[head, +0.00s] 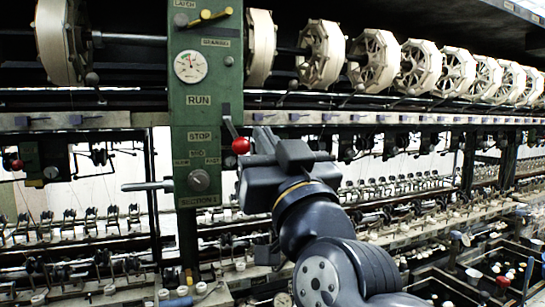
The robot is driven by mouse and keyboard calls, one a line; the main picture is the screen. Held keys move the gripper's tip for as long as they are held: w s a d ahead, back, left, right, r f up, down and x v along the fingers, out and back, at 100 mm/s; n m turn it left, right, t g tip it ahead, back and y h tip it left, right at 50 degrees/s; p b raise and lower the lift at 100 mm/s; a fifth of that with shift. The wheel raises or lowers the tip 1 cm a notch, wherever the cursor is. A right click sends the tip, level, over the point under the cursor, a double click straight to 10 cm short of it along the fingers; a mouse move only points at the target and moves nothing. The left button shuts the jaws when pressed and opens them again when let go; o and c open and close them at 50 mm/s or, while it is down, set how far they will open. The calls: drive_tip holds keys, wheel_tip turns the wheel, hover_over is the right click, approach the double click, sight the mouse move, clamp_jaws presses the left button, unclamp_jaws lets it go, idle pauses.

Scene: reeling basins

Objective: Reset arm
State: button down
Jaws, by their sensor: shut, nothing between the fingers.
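My arm comes up from the bottom of the head view, dark grey with a yellow ring near the wrist. My gripper (265,134) points away from me toward the machine, and its fingers are shut and empty. A green control panel (203,120) stands just left of it. A lever with a red ball knob (240,146) sticks out from the panel's right side, close to the left of my gripper in the picture. I cannot tell the gap in depth between them. The gripper body hides part of the machine behind it.
The panel carries a gauge (190,66), a round knob (199,180) and a horizontal rod (147,186). Pale reels (372,61) line the top. Another red knob (16,164) is at far left. Basins (446,287) with small white cocoon-like pieces lie at lower right.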

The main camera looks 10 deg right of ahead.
drive_tip(key=v, duration=0.2)
drive_tip(key=shift+s+f, duration=0.1)
drive_tip(key=shift+s, duration=0.2)
drive_tip(key=p+x, duration=0.3)
drive_tip(key=x, duration=1.3)
drive_tip(key=shift+w+f+b, duration=0.1)
drive_tip(key=shift+f+b, duration=0.4)
drive_tip(key=shift+b, duration=0.1)
drive_tip(key=shift+f, duration=0.15)
